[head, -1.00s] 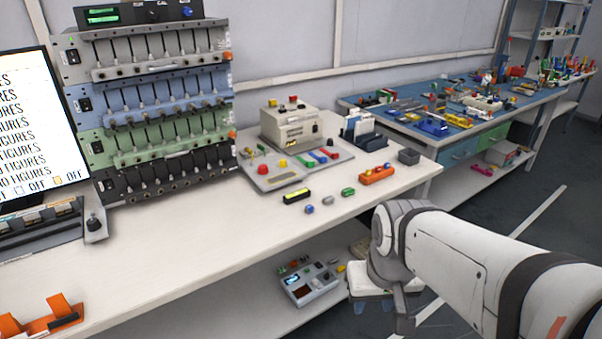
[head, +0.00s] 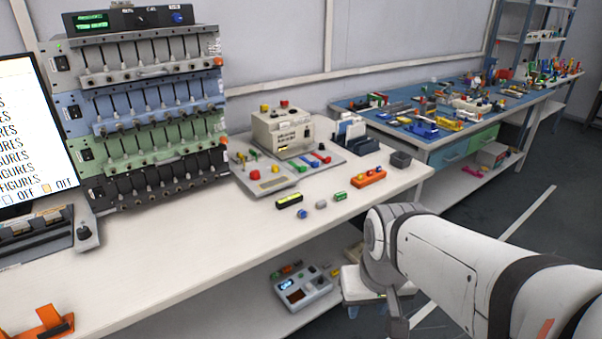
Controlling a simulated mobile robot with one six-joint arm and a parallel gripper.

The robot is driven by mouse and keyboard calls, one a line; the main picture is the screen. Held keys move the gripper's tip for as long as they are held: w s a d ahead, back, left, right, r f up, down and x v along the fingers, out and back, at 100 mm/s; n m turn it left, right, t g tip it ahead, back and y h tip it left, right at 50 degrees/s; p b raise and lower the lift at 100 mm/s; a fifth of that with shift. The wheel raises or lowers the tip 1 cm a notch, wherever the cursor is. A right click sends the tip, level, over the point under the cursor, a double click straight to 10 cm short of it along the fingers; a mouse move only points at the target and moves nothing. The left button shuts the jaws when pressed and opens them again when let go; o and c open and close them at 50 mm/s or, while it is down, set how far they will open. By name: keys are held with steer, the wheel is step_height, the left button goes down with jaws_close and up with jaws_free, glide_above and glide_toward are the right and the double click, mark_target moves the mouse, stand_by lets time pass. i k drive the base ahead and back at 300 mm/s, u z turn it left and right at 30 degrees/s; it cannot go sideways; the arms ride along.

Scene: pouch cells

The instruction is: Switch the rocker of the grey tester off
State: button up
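The grey tester (head: 148,58) is the upper unit of a stack of channel units, at the left on the white bench in the head view. A row of dark slots with levers runs along its front. Its black rocker (head: 61,63) is at the left end of its front panel; it is too small to tell which way it is tipped. My white arm comes in from the right, over the floor in front of the bench, well apart from the tester. My gripper's fingers are out of the picture below the wrist.
Blue (head: 160,101), green (head: 155,143) and black (head: 160,180) units sit below it. A dark box with a green display (head: 93,20) is on top. A monitor (head: 30,130) stands left. The bench front (head: 190,245) is largely clear. A beige device (head: 282,130) stands right.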

mark_target(61, 62)
steer(key=z, duration=1.75)
steer(key=k, duration=1.2)
steer(key=u, duration=2.2)
steer(key=i, duration=0.95)
